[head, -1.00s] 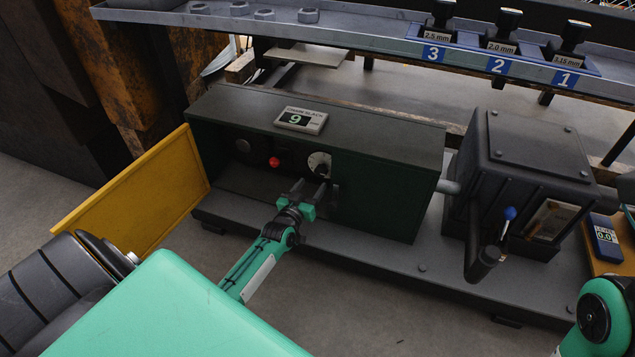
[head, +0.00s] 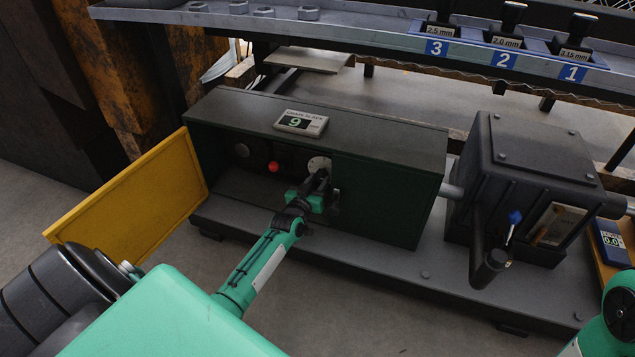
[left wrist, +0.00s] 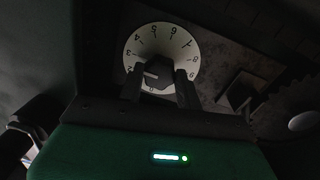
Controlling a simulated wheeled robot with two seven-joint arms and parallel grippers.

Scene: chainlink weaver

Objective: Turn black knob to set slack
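The black knob (left wrist: 157,73) sits at the centre of a white numbered dial (left wrist: 158,45) in the left wrist view. Its white pointer line faces left, near the lower numbers. In the head view the dial (head: 319,163) shows inside the open green cabinet (head: 390,200); my gripper hides the knob there. My left gripper (head: 322,180) reaches into the cabinet at the dial. In the left wrist view its two fingers (left wrist: 158,86) stand apart, one on each side of the knob; contact is unclear. The slack display (head: 301,122) on the cabinet top reads 9. My right gripper is out of view.
A red button (head: 273,166) is left of the dial. The yellow door (head: 130,205) hangs open at the left. A dark machine box (head: 535,160) with a blue-tipped lever (head: 514,217) stands at the right. A shelf with numbered bins (head: 505,60) runs behind.

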